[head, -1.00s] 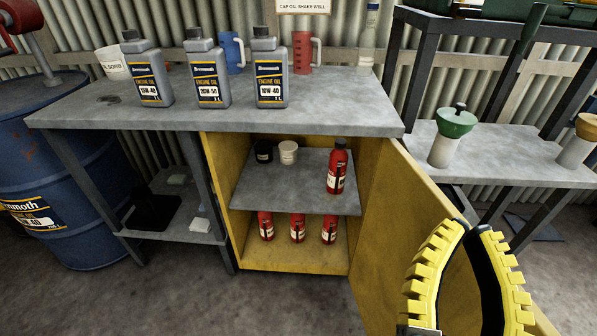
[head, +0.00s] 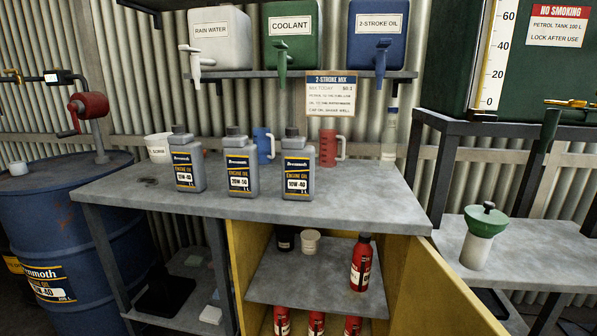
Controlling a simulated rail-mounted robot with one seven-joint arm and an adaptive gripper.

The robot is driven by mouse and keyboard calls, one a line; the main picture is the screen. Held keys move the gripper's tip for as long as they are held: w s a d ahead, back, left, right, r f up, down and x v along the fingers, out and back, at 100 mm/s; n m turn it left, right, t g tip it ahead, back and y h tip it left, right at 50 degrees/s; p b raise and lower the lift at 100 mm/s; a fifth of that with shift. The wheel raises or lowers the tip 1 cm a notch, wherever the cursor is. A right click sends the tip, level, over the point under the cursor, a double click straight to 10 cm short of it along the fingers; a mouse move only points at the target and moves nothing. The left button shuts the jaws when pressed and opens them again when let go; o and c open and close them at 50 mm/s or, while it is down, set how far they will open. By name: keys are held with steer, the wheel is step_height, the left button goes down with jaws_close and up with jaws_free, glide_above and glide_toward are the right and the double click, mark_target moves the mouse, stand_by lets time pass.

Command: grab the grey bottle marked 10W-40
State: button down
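Three grey engine oil bottles stand upright in a row on the grey bench top (head: 370,202). The right one (head: 298,165) has a dark label that reads 10W-40. The middle bottle (head: 241,163) reads 20W-50. The left bottle (head: 187,160) has small print that looks like 15W-40. The 10W-40 bottle stands apart from the middle one, with a red jug (head: 328,148) behind it to the right. My gripper is not in the head view.
A blue jug (head: 264,146) and a white tub (head: 158,148) stand behind the bottles. A yellow cabinet below has its door (head: 435,290) open, with red bottles inside. Labelled tanks (head: 290,40) with taps hang above. The bench front right is clear.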

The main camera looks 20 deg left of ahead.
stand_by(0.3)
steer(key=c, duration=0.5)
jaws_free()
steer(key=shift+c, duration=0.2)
